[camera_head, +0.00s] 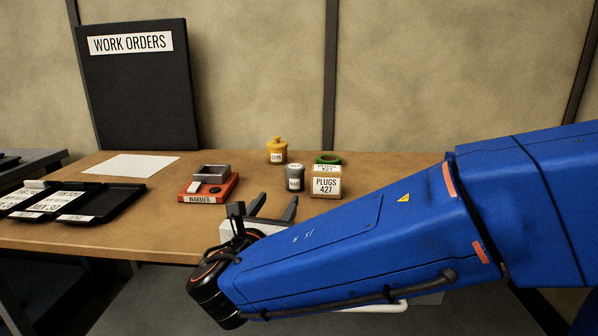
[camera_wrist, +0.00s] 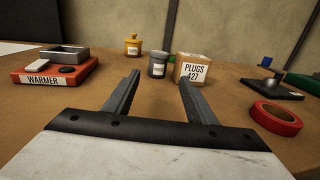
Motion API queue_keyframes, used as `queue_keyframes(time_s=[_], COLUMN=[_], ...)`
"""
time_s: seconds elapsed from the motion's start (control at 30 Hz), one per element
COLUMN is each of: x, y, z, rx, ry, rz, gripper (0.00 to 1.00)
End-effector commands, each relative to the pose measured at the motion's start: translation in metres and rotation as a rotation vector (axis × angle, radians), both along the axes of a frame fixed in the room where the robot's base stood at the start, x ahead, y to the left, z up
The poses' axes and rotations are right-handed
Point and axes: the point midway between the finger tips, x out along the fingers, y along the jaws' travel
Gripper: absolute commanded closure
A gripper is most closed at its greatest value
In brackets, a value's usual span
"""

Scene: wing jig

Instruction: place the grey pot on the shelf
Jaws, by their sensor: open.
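The grey pot (camera_head: 295,177) stands upright on the wooden table, with a white label on its front. In the wrist view the grey pot (camera_wrist: 158,66) stands ahead of my gripper, beyond the fingertips and roughly between them. My gripper (camera_head: 274,205) is open and empty, low over the table's front part, pointing toward the back. It also shows in the wrist view (camera_wrist: 160,82) with its two fingers apart. I cannot make out a shelf in either view.
A yellow pot (camera_head: 277,152) stands behind the grey one. The cardboard PLUGS box (camera_head: 326,186) is close on its right, with a green ring (camera_head: 328,159) behind. The red WARMER (camera_head: 208,189) is to the left. Black trays (camera_head: 101,203) lie farther left. A red tape roll (camera_wrist: 276,118) lies right.

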Motion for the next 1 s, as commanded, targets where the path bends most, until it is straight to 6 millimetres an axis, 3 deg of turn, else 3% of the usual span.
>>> queue_keyframes(time_s=[0.17,0.8,1.0], x=[0.007,0.098,0.117], y=[0.0,-0.019,-0.021], z=[0.0,0.0,-0.001], rx=[-0.004,-0.003,-0.002], ry=[-0.002,-0.001,-0.002], rz=[0.002,0.0,0.001], gripper=[0.49,0.49,0.49])
